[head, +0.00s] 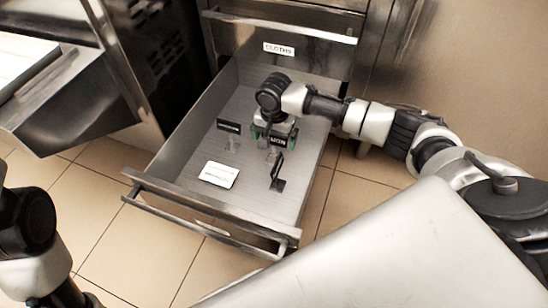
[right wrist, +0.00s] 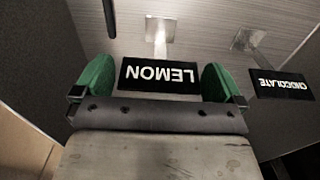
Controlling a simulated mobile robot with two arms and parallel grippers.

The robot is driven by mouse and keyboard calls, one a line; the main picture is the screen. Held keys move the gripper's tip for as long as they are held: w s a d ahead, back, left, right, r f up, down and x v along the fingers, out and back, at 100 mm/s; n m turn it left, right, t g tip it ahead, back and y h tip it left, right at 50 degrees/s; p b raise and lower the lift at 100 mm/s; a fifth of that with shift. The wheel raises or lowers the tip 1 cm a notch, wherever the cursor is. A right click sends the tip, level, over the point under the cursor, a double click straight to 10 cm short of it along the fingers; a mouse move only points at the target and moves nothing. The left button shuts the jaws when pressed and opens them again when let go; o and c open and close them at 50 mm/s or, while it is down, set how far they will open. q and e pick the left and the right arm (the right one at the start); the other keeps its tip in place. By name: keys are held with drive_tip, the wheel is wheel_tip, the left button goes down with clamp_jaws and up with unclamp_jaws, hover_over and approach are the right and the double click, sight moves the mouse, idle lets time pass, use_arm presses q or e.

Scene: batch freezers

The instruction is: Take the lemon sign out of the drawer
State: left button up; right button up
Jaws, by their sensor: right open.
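The lemon sign (right wrist: 160,75) is a small black plate with white letters on a clear stand, upside down in the right wrist view. It stands in the open drawer (head: 200,122), and in the head view its plate (head: 278,141) shows just below my right gripper (head: 273,132). That gripper (right wrist: 157,80) is open, with one green fingertip on each side of the sign, small gaps visible at both ends. Whether the fingertips are low enough to enclose the plate is hard to tell. My left arm shows at the lower left; its gripper is out of view.
A chocolate sign (right wrist: 281,84) stands close beside, on its own stand. In the head view, other black signs (head: 229,127) (head: 278,168) and a white card (head: 220,175) are in the drawer. The drawer's handle bar (head: 205,228) is at the front. Drawer walls surround the arm.

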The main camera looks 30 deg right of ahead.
drive_tip(key=shift+c, duration=0.2)
drive_tip(key=c, duration=1)
